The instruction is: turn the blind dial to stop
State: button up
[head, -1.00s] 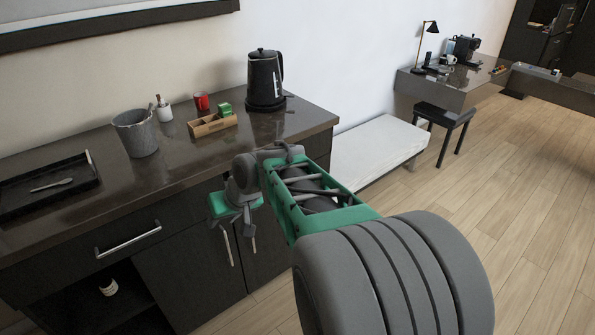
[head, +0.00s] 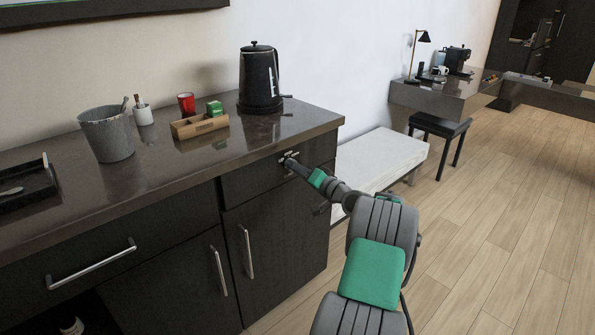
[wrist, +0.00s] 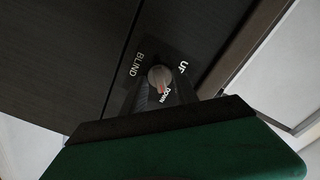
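The blind dial (wrist: 159,76) is a small round pale knob on a dark plate on the cabinet front, with the words BLIND, UP and DOWN around it. A red mark on the knob points toward DOWN. In the wrist view my gripper (wrist: 160,84) reaches up to the dial, with a dark finger on each side of it. I cannot tell whether the fingers press on the knob. In the head view my gripper (head: 290,160) is at the upper right front of the cabinet, and the dial is too small there to make out clearly.
The counter (head: 150,185) holds a kettle (head: 259,80), a wooden box (head: 199,125), a red cup (head: 186,103), a grey bucket (head: 108,135) and a black tray (head: 25,193). Door handles (head: 246,252) stick out below.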

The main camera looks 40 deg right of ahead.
jog(key=shift+w, duration=0.1)
grip_shut()
dwell(0.3)
jog(key=shift+d, duration=0.15)
